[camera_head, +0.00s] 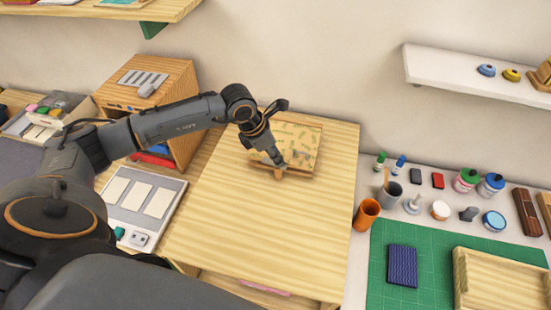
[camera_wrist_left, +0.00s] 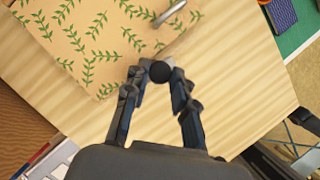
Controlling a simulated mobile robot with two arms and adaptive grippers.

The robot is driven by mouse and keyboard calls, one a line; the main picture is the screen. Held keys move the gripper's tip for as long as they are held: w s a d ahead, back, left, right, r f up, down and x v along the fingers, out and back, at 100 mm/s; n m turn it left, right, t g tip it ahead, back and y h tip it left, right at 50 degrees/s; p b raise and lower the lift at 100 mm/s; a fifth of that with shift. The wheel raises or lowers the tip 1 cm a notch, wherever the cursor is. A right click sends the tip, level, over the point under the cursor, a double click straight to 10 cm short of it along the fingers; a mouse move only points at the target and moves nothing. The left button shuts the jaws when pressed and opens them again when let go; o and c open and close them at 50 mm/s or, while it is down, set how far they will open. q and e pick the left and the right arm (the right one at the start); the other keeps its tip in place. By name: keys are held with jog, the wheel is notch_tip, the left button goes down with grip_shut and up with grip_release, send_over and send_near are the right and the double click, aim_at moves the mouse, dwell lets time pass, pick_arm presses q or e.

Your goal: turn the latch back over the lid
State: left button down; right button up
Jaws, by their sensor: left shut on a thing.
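A shallow wooden box with a leaf-patterned lid (camera_head: 300,143) lies on the wooden desk. The lid (camera_wrist_left: 85,40) fills the upper left of the left wrist view, with a metal handle (camera_wrist_left: 172,13) on it. My left gripper (camera_head: 279,164) is at the box's front edge. In the left wrist view its fingertips (camera_wrist_left: 158,74) close around a dark round knob (camera_wrist_left: 160,72), which appears to belong to the latch. The wooden latch (camera_head: 280,174) is mostly hidden by the fingers, and its exact angle is unclear. My right gripper is not in view.
A wooden cabinet (camera_head: 150,75) and a tray of white pads (camera_head: 140,200) stand left of the desk. Cups, bottles and a green mat (camera_head: 430,250) with a blue pad (camera_head: 402,265) are at the right. The desk front (camera_head: 260,230) is clear.

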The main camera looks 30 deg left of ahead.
pick_arm(q)
jog(key=m+g+b, duration=0.1)
jog(key=m+b, duration=0.2)
jog(key=b, duration=0.1)
jog(key=m+g+h+b, duration=0.1)
jog(key=m+b, duration=0.3)
jog(key=w+m+g+b, duration=0.1)
jog(key=m+b, duration=0.2)
jog(key=b, duration=0.1)
jog(key=shift+a+f+m+g+h, duration=0.1)
jog(key=shift+f+m+g+h, duration=0.1)
jog(key=shift+m+g+h, duration=0.2)
jog(key=m+g+b, duration=0.1)
jog(key=m+b, duration=0.1)
jog(key=shift+m, duration=0.3)
jog(key=shift+w+r+m+g+y+b, duration=0.15)
jog(key=shift+m+g+y+b, duration=0.25)
jog(key=shift+m+b, duration=0.7)
jog(key=shift+m, duration=0.3)
jog(key=c, duration=1.1)
grip_release()
jog(key=shift+r, duration=0.15)
jog(key=v, duration=1.1)
jog(key=shift+w+a+r, duration=0.1)
jog(key=shift+a+r, duration=0.05)
jog(key=shift+r, duration=0.2)
